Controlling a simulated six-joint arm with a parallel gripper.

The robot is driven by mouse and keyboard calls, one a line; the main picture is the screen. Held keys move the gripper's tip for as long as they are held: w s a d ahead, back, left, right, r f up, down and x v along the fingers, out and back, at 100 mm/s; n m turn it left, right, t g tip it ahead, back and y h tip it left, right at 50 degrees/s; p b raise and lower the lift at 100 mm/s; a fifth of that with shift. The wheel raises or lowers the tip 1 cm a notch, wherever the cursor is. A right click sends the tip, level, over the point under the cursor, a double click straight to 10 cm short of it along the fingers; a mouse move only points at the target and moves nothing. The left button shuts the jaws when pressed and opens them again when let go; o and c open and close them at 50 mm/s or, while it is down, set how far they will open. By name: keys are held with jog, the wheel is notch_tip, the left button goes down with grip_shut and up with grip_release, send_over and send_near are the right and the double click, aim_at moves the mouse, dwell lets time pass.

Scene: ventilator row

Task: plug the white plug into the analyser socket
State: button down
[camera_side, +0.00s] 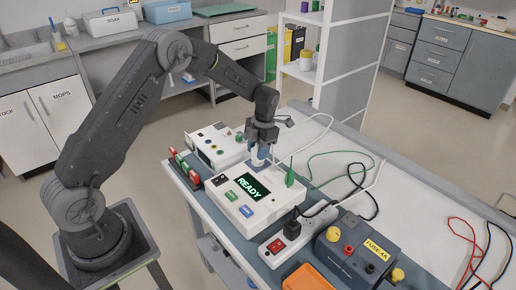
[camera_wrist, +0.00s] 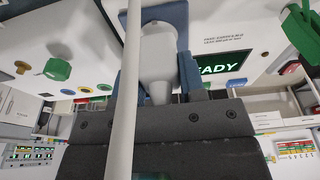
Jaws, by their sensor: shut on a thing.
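My gripper (camera_side: 261,158) is shut on the white plug, its blue fingers on either side of it. The plug (camera_wrist: 158,58) and its pale cable (camera_wrist: 126,85) show in the wrist view; in the side view the fingers mostly hide the plug. The analyser is a white box (camera_side: 225,196) with a lit READY screen (camera_side: 250,188).
A green plug (camera_side: 290,176) stands upright at the analyser's right. Another white device (camera_side: 214,147) with knobs is behind it. A white power strip (camera_side: 298,234), a dark fuse box (camera_side: 352,262) and an orange tray (camera_side: 307,277) are in front. Loose cables lie right.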

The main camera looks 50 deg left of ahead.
jog(key=shift+f, duration=0.5)
dwell(0.4)
jog(key=c, duration=0.6)
grip_release()
notch_tip(320, 180, up, 13)
jog(key=w, duration=0.3)
jog(key=s+d+r+m+t, duration=0.2)
jog(key=s+d+r+m, duration=0.2)
jog(key=s+r+m, duration=0.35)
jog(key=s+d+r+m+t, duration=0.2)
jog(key=s+r+m, duration=0.2)
jog(key=s+m, duration=0.35)
jog(key=s+d+r+m+t, duration=0.1)
jog(key=s+d+r+m, duration=0.2)
jog(key=s+m, duration=0.45)
jog(key=s+m+t, duration=0.1)
jog(key=s+m, duration=0.1)
jog(key=m, duration=0.2)
jog(key=s+d+f+m+t, duration=0.1)
jog(key=s+m, duration=0.2)
jog(key=m, duration=0.2)
jog(key=s+d+f+m, duration=0.1)
jog(key=s+m, duration=0.2)
jog(key=m, duration=0.1)
jog(key=shift+f+m+t, duration=0.25)
jog(key=shift+t, duration=0.15)
